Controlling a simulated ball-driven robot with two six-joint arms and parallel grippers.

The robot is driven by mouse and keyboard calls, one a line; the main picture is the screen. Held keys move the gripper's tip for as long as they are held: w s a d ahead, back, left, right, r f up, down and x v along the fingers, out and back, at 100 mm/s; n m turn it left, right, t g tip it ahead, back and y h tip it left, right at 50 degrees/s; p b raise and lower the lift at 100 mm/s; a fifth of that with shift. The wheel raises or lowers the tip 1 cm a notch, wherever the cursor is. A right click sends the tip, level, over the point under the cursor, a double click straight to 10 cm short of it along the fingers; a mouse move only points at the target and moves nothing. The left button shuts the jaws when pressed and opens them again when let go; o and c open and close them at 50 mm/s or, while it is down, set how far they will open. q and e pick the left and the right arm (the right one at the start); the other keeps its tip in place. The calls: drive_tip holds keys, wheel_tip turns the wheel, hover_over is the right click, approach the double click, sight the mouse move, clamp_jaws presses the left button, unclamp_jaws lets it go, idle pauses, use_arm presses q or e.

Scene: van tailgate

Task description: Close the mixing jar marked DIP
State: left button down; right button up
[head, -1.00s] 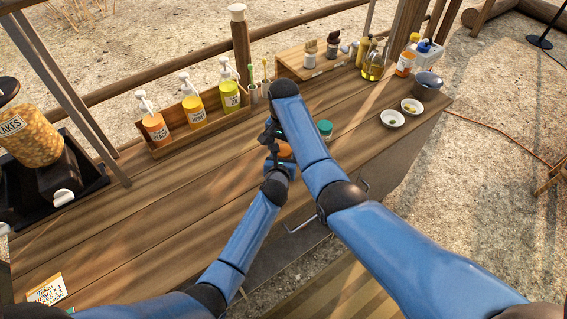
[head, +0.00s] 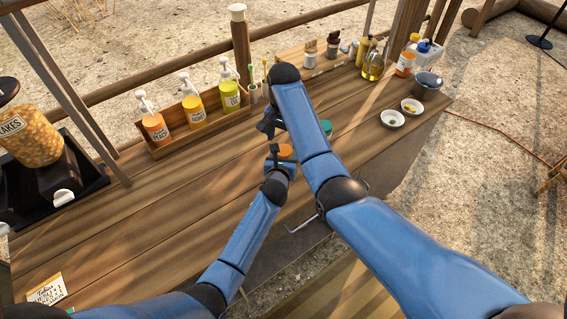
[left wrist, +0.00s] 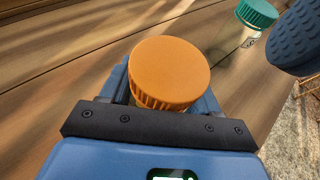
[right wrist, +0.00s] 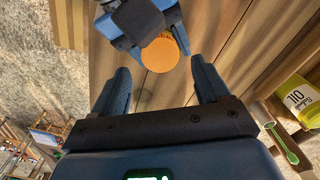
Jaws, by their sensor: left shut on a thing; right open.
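A jar with an orange ribbed lid (left wrist: 168,72) stands in my left gripper (head: 281,164), whose jaws are shut around its body below the lid. The lid sits on top of the jar and looks level; how tight it is cannot be seen. The orange lid also shows in the head view (head: 285,151) and the right wrist view (right wrist: 160,55). My right gripper (right wrist: 161,84) is open and empty, above and apart from the lid. The jar's label is hidden, so I cannot read whether it says DIP. A teal-lidded jar (left wrist: 256,13) stands nearby.
A wooden rack holds several pump bottles (head: 193,105) at the back left. Two small white bowls (head: 393,119) and a dark pot (head: 428,86) stand to the right. A flakes dispenser (head: 30,135) is at far left. The counter's left middle (head: 150,200) is clear.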

sight(284, 150)
drive_tip(key=shift+r+n, duration=1.6)
drive_tip(key=shift+r, duration=0.15)
drive_tip(key=shift+f, duration=0.15)
drive_tip(key=shift+f, duration=3.9)
drive_tip(key=c, duration=1.1)
drive_tip(key=shift+m, duration=1.6)
